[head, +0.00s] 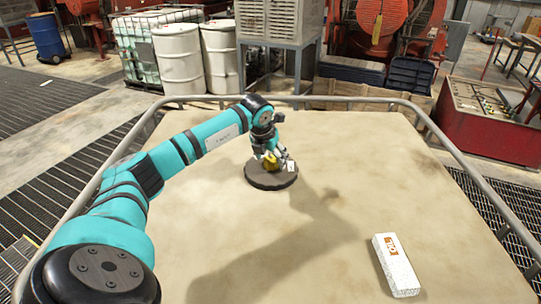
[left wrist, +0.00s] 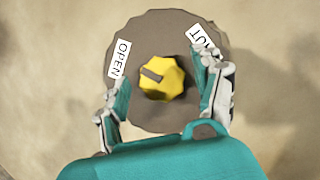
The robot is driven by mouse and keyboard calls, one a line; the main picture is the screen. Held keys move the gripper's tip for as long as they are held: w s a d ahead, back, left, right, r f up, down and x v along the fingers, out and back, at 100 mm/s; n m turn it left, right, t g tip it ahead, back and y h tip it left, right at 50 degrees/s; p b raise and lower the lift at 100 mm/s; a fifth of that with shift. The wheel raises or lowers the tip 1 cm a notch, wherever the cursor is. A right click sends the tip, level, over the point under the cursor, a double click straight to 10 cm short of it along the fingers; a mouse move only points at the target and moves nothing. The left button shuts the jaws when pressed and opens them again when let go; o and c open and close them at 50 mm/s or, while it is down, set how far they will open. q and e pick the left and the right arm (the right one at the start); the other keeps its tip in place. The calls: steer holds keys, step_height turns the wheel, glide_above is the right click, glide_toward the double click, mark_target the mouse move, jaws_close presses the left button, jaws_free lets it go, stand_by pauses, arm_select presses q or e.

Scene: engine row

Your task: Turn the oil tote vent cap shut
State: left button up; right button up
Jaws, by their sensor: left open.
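The yellow vent cap (left wrist: 162,85) sits in the middle of a round dark base (left wrist: 157,27) on the table. A grey pointer bar on the cap points up and left, toward the OPEN label (left wrist: 119,58). The SHUT label (left wrist: 200,38) is at the upper right, partly hidden by a finger. My left gripper (left wrist: 160,80) is open above the base, with one finger on each side of the cap and gaps between. In the head view the cap (head: 271,161) and base (head: 270,184) show beneath my left gripper (head: 275,157). My right gripper is not in view.
A white box with orange print (head: 396,264) lies at the right front of the table (head: 330,130). A grey rail (head: 455,150) runs around the table edge. The rest of the tabletop is clear. Drums (head: 178,60) and machinery stand beyond the rail.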

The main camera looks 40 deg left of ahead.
arm_select(q)
steer(key=shift+c, duration=0.2)
steer(key=shift+d+r, duration=0.1)
steer(key=shift+c, duration=1.3)
steer(key=c, duration=0.9)
